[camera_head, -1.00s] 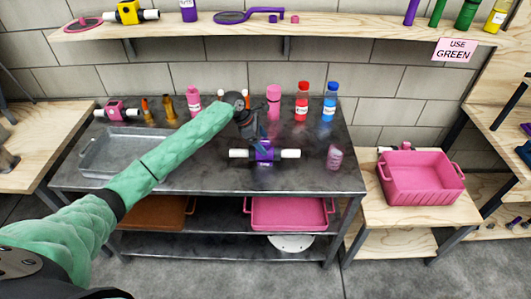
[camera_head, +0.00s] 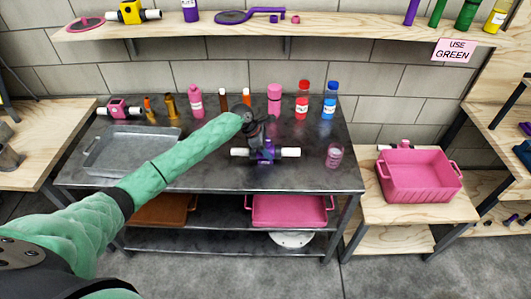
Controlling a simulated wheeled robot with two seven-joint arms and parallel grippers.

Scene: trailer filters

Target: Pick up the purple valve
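The purple valve (camera_head: 267,153), a purple body with a white pipe end on each side, lies on the dark metal table (camera_head: 215,172) right of its middle. My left arm, in a green sleeve, reaches across from the left. My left gripper (camera_head: 262,141) points down at the valve's purple body from above and behind, touching or very close to it. The fingers are small and dark against the valve, so I cannot tell whether they are closed on it. My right gripper is not in view.
A grey tray (camera_head: 128,152) lies at the table's left. Bottles, including a red one (camera_head: 302,100) and a blue one (camera_head: 329,100), stand along the back. A pink translucent cup (camera_head: 334,156) stands right of the valve. A pink crate (camera_head: 420,180) sits on the right side table.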

